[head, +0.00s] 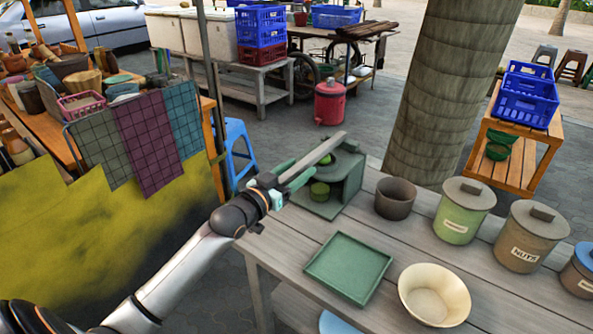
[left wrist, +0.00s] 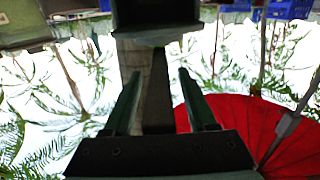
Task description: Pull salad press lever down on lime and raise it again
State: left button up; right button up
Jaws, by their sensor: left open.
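The green press (head: 352,182) stands at the far left end of the wooden table. Its long grey lever (head: 328,147) runs from the press toward my left gripper. My left gripper (head: 297,173) is open around the lever's near part. In the left wrist view, the dark lever (left wrist: 157,110) lies between the two green fingers, with gaps visible on both sides. A small bright green round thing, apparently the lime (head: 327,160), shows under the lever, partly hidden. A small green cup-like piece (head: 319,190) sits lower, at the front of the press. My right gripper is out of view.
On the table (head: 300,245) are a green square tray (head: 348,268), a cream bowl (head: 434,296), a brown cup (head: 395,198) and lidded jars, including a green one (head: 463,212) and one marked NUTS (head: 522,237). A tree trunk (head: 447,90) rises behind.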

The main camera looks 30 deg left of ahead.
pick_arm(q)
jog(key=shift+c, duration=0.2)
grip_shut()
dwell(0.3)
dwell(1.0)
